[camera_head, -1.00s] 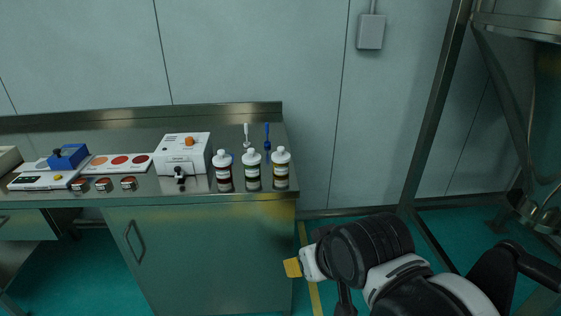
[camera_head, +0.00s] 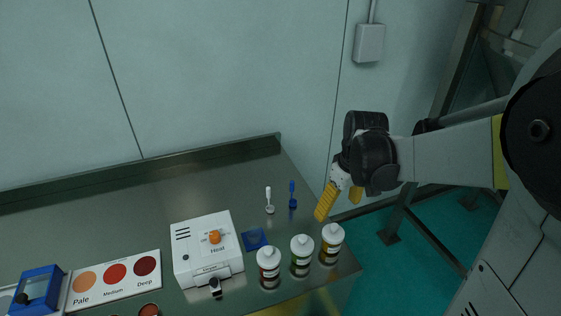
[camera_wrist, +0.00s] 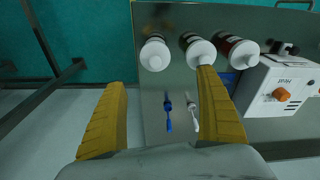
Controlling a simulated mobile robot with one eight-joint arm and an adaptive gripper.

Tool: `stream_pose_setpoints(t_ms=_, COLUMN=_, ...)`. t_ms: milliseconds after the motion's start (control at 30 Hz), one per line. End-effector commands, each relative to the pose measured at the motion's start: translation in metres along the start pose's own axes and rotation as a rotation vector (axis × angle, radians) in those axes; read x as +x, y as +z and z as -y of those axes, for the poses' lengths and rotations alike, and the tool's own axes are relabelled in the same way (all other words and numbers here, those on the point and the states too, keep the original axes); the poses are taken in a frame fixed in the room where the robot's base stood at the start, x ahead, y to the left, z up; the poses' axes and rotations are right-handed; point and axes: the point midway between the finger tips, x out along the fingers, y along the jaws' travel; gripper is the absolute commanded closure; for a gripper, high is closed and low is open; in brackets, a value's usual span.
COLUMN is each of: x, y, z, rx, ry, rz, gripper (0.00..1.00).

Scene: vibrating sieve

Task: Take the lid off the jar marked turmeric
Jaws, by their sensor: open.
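Three white-topped jars stand in a row at the bench's front right corner: one with a red-brown band (camera_head: 268,267), one with a green band (camera_head: 301,256) and one with a yellow band (camera_head: 332,243). Their lettering is too small to read, so I cannot tell which is marked turmeric. All have white tops on. My gripper (camera_head: 338,204), with yellow fingers, is open and empty, above and behind the yellow-banded jar. In the wrist view the yellow-banded jar (camera_wrist: 155,52) shows beyond the gap between my fingers (camera_wrist: 161,84); the right finger overlaps the view of the green-banded jar (camera_wrist: 198,49).
A white heater box (camera_head: 207,250) with an orange knob stands left of the jars. A white tool (camera_head: 269,201) and a blue tool (camera_head: 292,196) stand behind them. A colour chart (camera_head: 115,280) lies farther left. The bench's back left is clear.

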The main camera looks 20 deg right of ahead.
Motion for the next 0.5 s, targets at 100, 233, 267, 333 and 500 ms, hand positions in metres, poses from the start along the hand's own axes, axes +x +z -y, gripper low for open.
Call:
stream_pose_setpoints(t_ms=100, x=0.013, y=0.000, z=-0.003, rx=-0.005, ry=-0.006, rz=0.007, gripper=0.16)
stream_pose_setpoints(t_ms=233, x=0.038, y=0.000, z=-0.003, rx=-0.005, ry=-0.005, rz=0.007, gripper=0.16)
stream_pose_setpoints(t_ms=267, x=0.043, y=0.000, z=-0.003, rx=-0.005, ry=-0.005, rz=0.007, gripper=0.16)
stream_pose_setpoints(t_ms=333, x=0.052, y=0.000, z=-0.003, rx=-0.005, ry=-0.005, rz=0.007, gripper=0.16)
stream_pose_setpoints(t_ms=500, x=0.061, y=0.001, z=-0.003, rx=-0.004, ry=-0.005, rz=0.006, gripper=0.16)
